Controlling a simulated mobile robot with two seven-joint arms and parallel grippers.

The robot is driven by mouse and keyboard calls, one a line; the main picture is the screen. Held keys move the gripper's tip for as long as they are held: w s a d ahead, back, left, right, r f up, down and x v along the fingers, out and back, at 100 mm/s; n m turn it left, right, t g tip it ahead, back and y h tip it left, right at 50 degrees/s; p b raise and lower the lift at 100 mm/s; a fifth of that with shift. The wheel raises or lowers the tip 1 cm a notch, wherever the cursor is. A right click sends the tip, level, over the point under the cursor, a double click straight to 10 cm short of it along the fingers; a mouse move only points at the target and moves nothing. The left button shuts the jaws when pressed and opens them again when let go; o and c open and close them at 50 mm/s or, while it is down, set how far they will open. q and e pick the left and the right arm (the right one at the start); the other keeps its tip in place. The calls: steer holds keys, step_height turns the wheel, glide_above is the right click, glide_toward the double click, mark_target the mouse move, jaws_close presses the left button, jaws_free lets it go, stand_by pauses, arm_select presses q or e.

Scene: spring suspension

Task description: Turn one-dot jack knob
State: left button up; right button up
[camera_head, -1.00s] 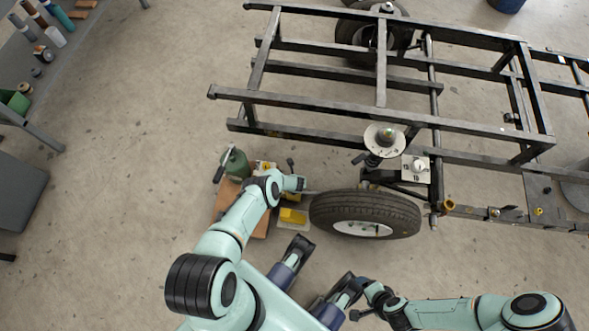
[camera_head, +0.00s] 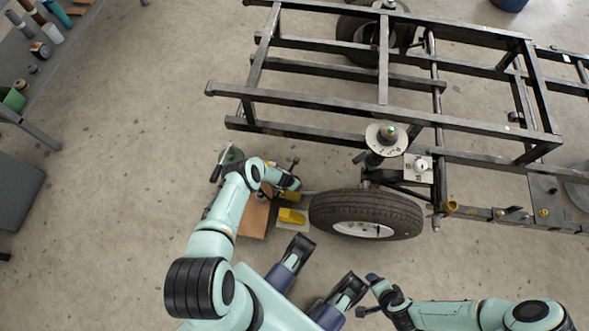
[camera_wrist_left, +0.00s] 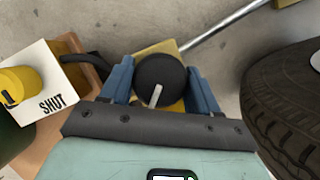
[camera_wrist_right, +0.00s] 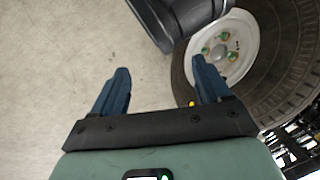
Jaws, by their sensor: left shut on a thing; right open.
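In the left wrist view a round black knob (camera_wrist_left: 160,82) with a pale pointer mark sits on a yellow block. My left gripper (camera_wrist_left: 160,85) is shut on this knob, one blue finger on each side. No dot marking on it is readable. In the head view my left gripper (camera_head: 290,183) is at the yellow jack parts left of the near wheel; the knob is hidden there. My right gripper (camera_wrist_right: 155,85) is open and empty, above bare floor beside the wheel; it also shows in the head view (camera_head: 370,295).
The near tyre (camera_head: 368,212) stands right of my left gripper, below the black frame (camera_head: 330,103). A white plate (camera_wrist_left: 45,85) marked SHUT with a yellow knob (camera_wrist_left: 15,88) lies left of the gripped knob.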

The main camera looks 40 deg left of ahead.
arm_select(q)
steer(key=shift+s+f+m+h+b, duration=0.15)
steer(key=shift+m+h+b, duration=0.35)
steer(key=shift+m+b, duration=0.9)
steer(key=shift+m, duration=0.4)
steer(key=shift+g+h, duration=0.3)
arm_select(e)
steer(key=shift+g, duration=0.3)
steer(key=shift+s+d+f, duration=0.25)
steer(key=shift+d+f, duration=0.05)
steer(key=shift+f, duration=0.6)
steer(key=shift+s+d+f, duration=0.2)
steer(key=shift+d+f, duration=0.15)
steer(key=shift+f, duration=0.5)
steer(key=shift+s+d+f, duration=0.25)
steer(key=shift+d+f, duration=0.05)
steer(key=shift+f, duration=0.6)
arm_select(q)
steer(key=shift+m, duration=0.3)
steer(key=o, duration=1)
